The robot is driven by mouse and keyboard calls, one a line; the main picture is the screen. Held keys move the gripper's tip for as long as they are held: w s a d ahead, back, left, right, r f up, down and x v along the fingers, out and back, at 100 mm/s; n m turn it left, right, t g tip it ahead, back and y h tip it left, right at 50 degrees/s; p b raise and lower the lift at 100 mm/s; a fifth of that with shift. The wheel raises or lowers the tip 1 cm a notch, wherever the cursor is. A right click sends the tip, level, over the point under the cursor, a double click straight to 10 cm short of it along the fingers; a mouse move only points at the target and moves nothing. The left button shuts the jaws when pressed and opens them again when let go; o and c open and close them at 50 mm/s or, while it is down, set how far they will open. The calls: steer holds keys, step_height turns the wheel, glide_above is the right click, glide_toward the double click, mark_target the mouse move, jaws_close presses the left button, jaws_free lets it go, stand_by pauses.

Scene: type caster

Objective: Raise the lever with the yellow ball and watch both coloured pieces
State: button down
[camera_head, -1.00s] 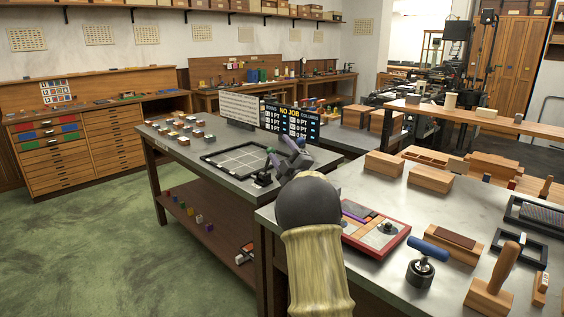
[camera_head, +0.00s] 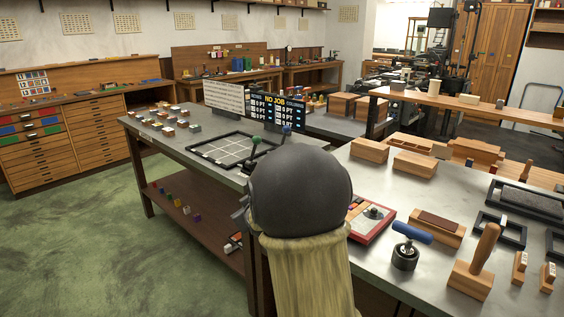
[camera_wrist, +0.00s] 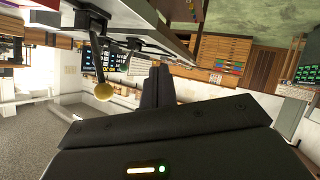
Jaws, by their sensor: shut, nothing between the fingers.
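In the wrist view, which is upside down, a yellow ball (camera_wrist: 104,91) sits on the end of a dark lever rod rising from the table edge. My gripper (camera_wrist: 158,82) is shut and empty, its fingers beside the ball and apart from it in the picture. In the head view my dark arm link hides the gripper and the yellow ball.
The left table (camera_head: 215,138) carries a black frame (camera_head: 205,150), small blocks and a dark "NO JOB" board (camera_head: 279,108). Green floor (camera_head: 80,230) is clear at left.

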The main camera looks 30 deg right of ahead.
steer(key=s+a+f+m+g+y, duration=0.1)
steer(key=s+a+f+m+g, duration=0.15)
steer(key=s+a+f, duration=0.4)
steer(key=s+a+f+m+g+y, duration=0.1)
steer(key=s+a+f+g, duration=0.2)
steer(key=s, duration=0.6)
steer(key=w+d+r+m+t+h+p, duration=0.1)
steer(key=w+d+r+m+t+p, duration=0.15)
steer(key=w+d, duration=0.4)
steer(key=w+d+r+m+t+p, duration=0.1)
steer(key=w+d+r+m+t, duration=0.25)
steer(key=w+d, duration=0.3)
steer(key=w+d+r+m+t+p, duration=0.1)
steer(key=d+r+m+t, duration=0.2)
steer(key=d, duration=0.4)
steer(key=w+d+r+m+t+h, duration=0.1)
steer(key=d+r+m+t, duration=0.2)
steer(key=d+r+t, duration=0.2)
steer(key=shift+d+r+p, duration=0.35)
steer(key=shift+d+r, duration=0.6)
steer(key=shift+d, duration=0.05)
steer(key=shift+m, duration=0.25)
steer(key=p+x, duration=0.2)
steer(key=x, duration=0.8)
steer(key=shift+s+a+f+p, duration=0.1)
steer(key=shift+a+f+p, duration=0.1)
steer(key=shift+a+f, duration=0.5)
steer(key=shift+s+a+f+p, duration=0.15)
steer(key=shift+a+f, duration=0.25)
steer(key=shift+a, duration=0.5)
